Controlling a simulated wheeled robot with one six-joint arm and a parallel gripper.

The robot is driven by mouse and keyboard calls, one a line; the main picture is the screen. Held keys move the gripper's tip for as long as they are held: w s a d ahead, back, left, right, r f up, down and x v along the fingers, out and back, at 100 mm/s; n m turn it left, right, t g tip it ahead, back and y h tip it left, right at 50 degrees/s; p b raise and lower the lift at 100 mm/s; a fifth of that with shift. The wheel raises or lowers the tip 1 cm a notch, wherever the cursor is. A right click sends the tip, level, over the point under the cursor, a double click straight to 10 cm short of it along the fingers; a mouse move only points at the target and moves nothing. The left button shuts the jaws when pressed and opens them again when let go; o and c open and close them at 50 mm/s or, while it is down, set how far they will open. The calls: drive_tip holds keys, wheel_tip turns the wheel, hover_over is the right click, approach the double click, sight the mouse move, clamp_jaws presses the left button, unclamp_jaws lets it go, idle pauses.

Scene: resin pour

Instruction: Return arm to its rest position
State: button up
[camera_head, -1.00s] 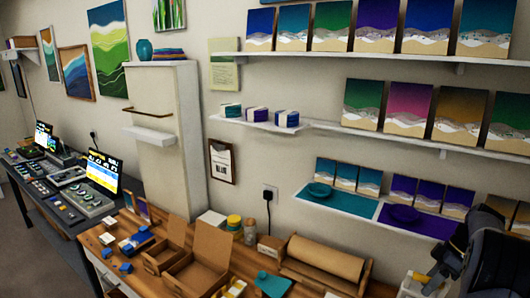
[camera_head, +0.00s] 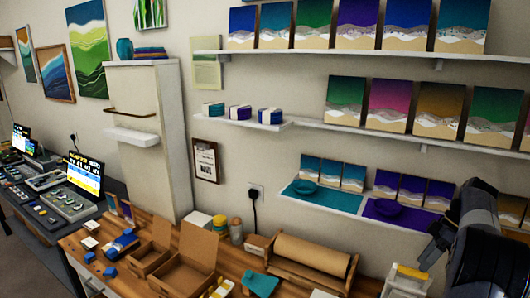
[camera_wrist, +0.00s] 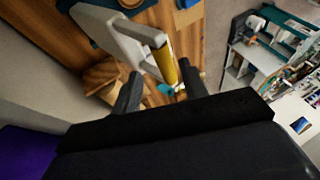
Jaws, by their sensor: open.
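My gripper (camera_wrist: 160,88) shows in the wrist view with its two dark fingers apart and nothing between them. Beyond the fingers are a white frame-like object (camera_wrist: 130,38) and a yellow piece (camera_wrist: 166,64), over a wooden surface; I cannot tell the exact gap. In the head view my dark arm is folded at the right edge, in front of the wall and above the right end of the wooden bench (camera_head: 222,262). The fingertips are not clear there.
The bench holds open cardboard boxes (camera_head: 190,262), a brown paper roll (camera_head: 312,255), a teal item (camera_head: 260,284) and a white stand (camera_head: 405,282) close below my arm. A shelf with a purple mat (camera_head: 412,222) is behind the arm. A white cabinet (camera_head: 150,160) stands left.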

sight(413, 281)
drive_tip(key=x, duration=0.3)
drive_tip(key=s+x, duration=0.1)
drive_tip(key=x, duration=0.2)
drive_tip(key=shift+s+a+f, duration=0.1)
drive_tip(key=shift+a, duration=0.15)
drive_tip(key=shift+s+a+b, duration=0.2)
drive_tip(key=shift+s+b, duration=0.15)
drive_tip(key=shift+a, duration=0.1)
